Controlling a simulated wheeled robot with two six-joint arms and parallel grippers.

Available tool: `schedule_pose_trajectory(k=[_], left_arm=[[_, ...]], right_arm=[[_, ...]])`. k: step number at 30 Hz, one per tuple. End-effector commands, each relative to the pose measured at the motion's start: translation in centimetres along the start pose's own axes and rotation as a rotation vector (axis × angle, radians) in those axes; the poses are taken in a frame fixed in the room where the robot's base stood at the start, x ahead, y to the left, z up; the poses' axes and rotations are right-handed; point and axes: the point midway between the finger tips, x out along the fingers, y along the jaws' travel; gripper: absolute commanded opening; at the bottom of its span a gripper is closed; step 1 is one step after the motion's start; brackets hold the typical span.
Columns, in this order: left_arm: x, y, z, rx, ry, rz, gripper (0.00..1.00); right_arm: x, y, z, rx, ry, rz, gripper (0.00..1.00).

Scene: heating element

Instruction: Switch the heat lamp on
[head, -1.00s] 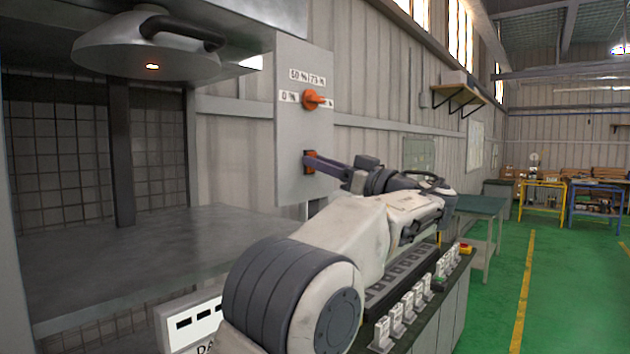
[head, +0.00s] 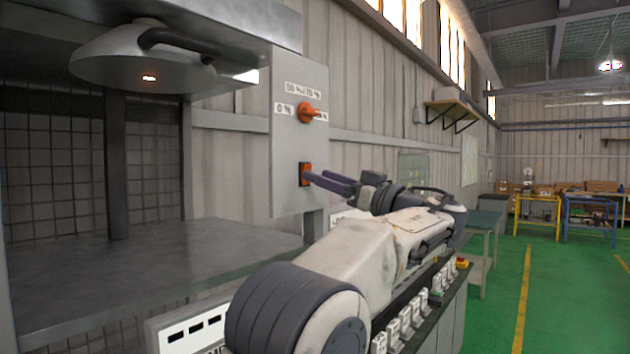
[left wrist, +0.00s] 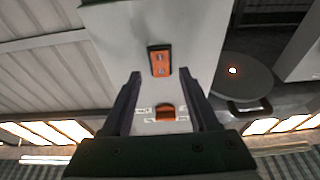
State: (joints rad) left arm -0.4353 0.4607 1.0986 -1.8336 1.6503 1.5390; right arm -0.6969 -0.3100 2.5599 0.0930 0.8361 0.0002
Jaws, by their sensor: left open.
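The heat lamp (head: 150,55) is a grey metal hood at the upper left, with a small orange glowing spot on its underside; it also shows in the left wrist view (left wrist: 243,76). A grey control panel (head: 288,150) carries an orange rotary knob (head: 308,112) with percent labels and, below it, an orange rocker switch (head: 305,174). The switch also shows in the left wrist view (left wrist: 159,61), between and beyond my fingers. My left gripper (head: 330,182) is open and empty, its fingertips just right of the switch and apart from it. My right gripper is not in view.
A metal work surface (head: 150,265) lies under the lamp. A bench with a row of white-labelled items (head: 405,325) stands below my left arm. Green floor with a yellow line (head: 522,300) is clear at the right.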

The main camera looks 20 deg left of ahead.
Motion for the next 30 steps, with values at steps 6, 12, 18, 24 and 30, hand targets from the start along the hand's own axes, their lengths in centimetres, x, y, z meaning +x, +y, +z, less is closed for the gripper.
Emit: schedule_pose_trajectory(k=[6, 12, 18, 24, 30], left_arm=[[-4.7, 0.2, 0.5, -0.002, 0.001, 0.005, 0.60], [-7.3, 0.3, 0.2, 0.000, 0.001, 0.003, 0.60], [-8.0, 0.2, 0.1, 0.001, 0.001, 0.001, 0.60], [-8.0, 0.2, 0.1, 0.001, 0.001, 0.001, 0.60], [-8.0, 0.3, 0.4, 0.018, -0.010, 0.011, 0.60]], right_arm=[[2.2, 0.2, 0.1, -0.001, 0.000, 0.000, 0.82], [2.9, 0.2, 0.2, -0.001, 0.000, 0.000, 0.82], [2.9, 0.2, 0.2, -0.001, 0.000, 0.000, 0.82], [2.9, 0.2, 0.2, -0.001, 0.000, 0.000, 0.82], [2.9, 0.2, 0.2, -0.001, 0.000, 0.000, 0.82]])
